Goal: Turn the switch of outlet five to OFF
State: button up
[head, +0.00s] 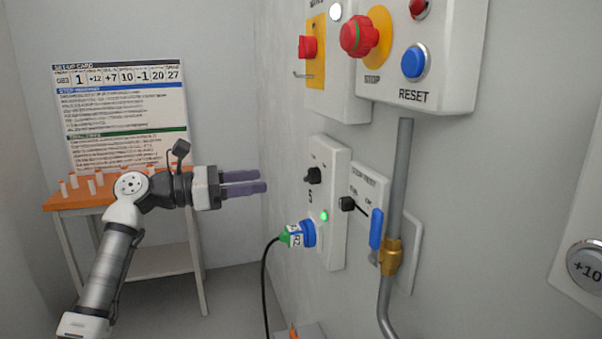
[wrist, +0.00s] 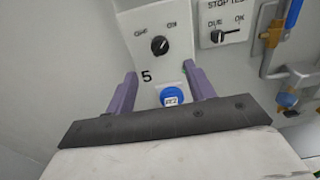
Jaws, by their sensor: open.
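The outlet five panel (head: 333,240) is a white box on the wall, marked 5, with a black switch knob (head: 313,175) near its top and a lit green lamp (head: 324,216) below. In the wrist view, the switch knob (wrist: 159,46) sits between two small labels; the right one reads ON, and the knob's pale mark points up and right towards it. A blue plug (head: 308,233) with a black cable is in the outlet. My gripper (head: 264,181) is open and empty, pointing at the panel, apart from the knob. In the wrist view, my gripper (wrist: 160,73) has its fingertips below the knob.
Right of the panel are a stop test switch (head: 348,203) and a pipe (head: 400,180) with a blue-handled valve (head: 377,229). Above hang a control box with a red stop button (head: 356,37) and a blue reset button (head: 414,62). An orange-topped table (head: 75,203) stands behind my arm.

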aim_at(312, 176)
jog(key=p+x, duration=0.2)
jog(key=x, duration=0.9)
jog(key=shift+f, duration=0.1)
jog(key=c, duration=1)
jog(key=shift+n, duration=0.4)
jog(key=n+p, duration=0.1)
jog(key=n, duration=0.7)
jog(key=n+p, duration=0.1)
jog(key=n, duration=0.8)
jog(key=shift+w+a, duration=0.15)
jog(key=shift+w, duration=0.05)
jog(key=shift+f, duration=0.1)
